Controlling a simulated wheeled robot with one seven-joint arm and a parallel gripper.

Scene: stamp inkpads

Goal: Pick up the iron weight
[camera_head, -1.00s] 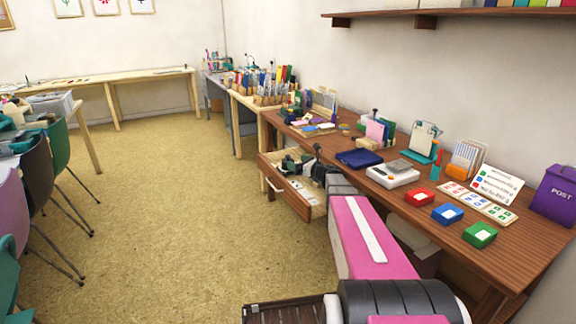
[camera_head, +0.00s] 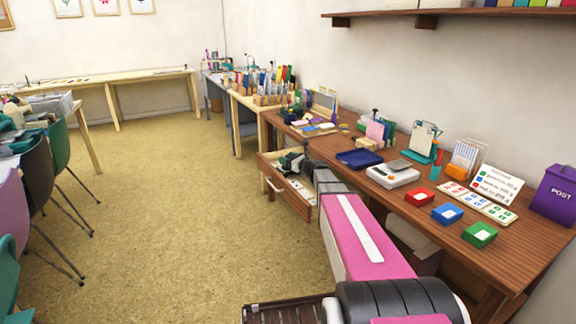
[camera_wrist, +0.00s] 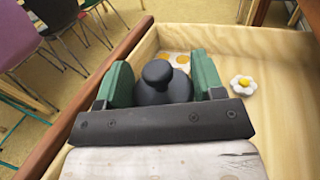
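The iron weight (camera_wrist: 157,80) is dark with a round knob on top, and it stands in the open wooden drawer in the wrist view. My gripper (camera_wrist: 162,78) is over the drawer with its two green fingers on either side of the weight. The fingers look open, with a slight gap at the left; I cannot tell whether the right finger touches. In the head view my gripper (camera_head: 292,160) is at the drawer (camera_head: 297,205), and I cannot make out the weight there. The weight's lower part is hidden by my gripper.
A white and yellow flower-shaped piece (camera_wrist: 243,84) lies in the drawer to the right. Drawer walls stand close around my gripper. The desk (camera_head: 400,225) above holds a scale (camera_head: 392,174), a blue tray (camera_head: 359,158) and red, blue and green inkpads. Chairs stand at left.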

